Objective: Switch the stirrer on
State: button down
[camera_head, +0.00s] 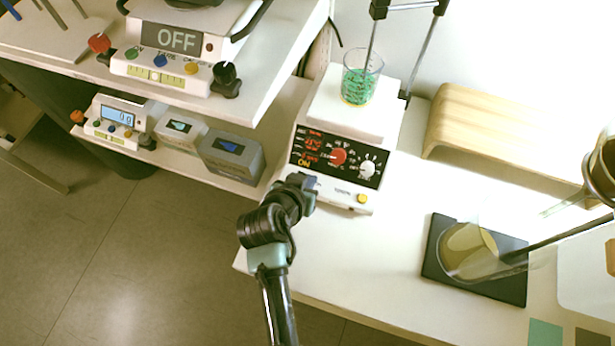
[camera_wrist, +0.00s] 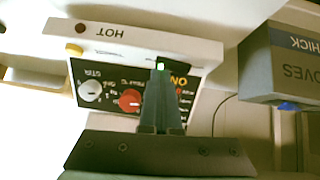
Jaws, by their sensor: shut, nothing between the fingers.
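The stirrer (camera_head: 322,184) is a white hotplate unit on the bench, with a black front panel. The panel carries a red knob (camera_head: 338,157), a white knob (camera_head: 367,169) and a lit "ON" label (camera_head: 304,162). In the wrist view the red knob (camera_wrist: 130,100) and white knob (camera_wrist: 91,91) appear upside down. My gripper (camera_head: 309,184) is shut and empty at the stirrer's lower left front. In the wrist view its fingertips (camera_wrist: 161,74) are at a small switch (camera_wrist: 160,65) with a green glow near "ON". The fingers hide part of the panel; contact cannot be told.
A beaker (camera_head: 359,84) with green contents stands on the stirrer under a metal rod. Boxes (camera_head: 231,152) are on the shelf left of the stirrer. A dark pad (camera_head: 437,262) with a flask lies right.

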dwell(0.3)
jog(key=shift+w+a+r, duration=0.15)
jog(key=shift+w+a, duration=0.1)
jog(key=shift+a, duration=0.5)
jog(key=shift+r, duration=0.1)
jog(key=r+p, duration=0.4)
jog(key=shift+d, duration=0.35)
jog(key=d+v, duration=0.1)
jog(key=v, duration=0.9)
jog(key=shift+s, duration=0.3)
